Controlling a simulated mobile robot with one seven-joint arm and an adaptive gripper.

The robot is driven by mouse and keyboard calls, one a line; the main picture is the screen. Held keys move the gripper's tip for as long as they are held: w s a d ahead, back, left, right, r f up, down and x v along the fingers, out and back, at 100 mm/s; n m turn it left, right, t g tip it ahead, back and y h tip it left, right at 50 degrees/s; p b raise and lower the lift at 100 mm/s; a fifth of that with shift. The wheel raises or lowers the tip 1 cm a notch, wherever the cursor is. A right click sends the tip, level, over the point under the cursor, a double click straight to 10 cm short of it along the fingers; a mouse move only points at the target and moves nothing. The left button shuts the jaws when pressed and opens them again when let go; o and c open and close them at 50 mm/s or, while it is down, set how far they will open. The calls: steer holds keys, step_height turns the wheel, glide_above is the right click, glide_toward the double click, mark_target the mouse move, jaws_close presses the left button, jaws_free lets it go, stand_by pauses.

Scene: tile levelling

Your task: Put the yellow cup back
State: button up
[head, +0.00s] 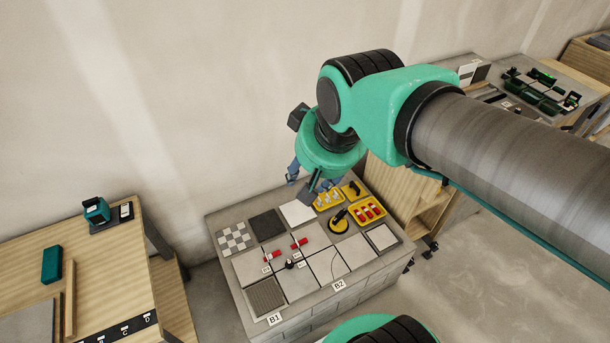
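A yellow cup (339,225) with a black handle, which looks like a suction cup, sits on the block-built bench (233,277), on the right half of its top. My gripper (312,190) is above the back of the bench, left of and behind the cup in the picture. It looks apart from the cup. My wrist hides most of the gripper, and the finger opening is too small and covered to read. A small yellow tray (361,187) with a black item on it lies behind the cup.
Yellow trays with white pieces (328,199) and red pieces (368,211) flank the cup closely. Pale tiles (297,285), red clips (299,243) and labels B1 and B2 cover the bench top. A wooden table (97,262) stands at left. My arm crosses the upper right.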

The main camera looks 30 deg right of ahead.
steer(key=shift+n, duration=0.5)
steer(key=s, duration=0.2)
steer(key=s+a, duration=0.1)
steer(key=s, duration=0.2)
steer(key=shift+a, duration=0.15)
stand_by(0.7)
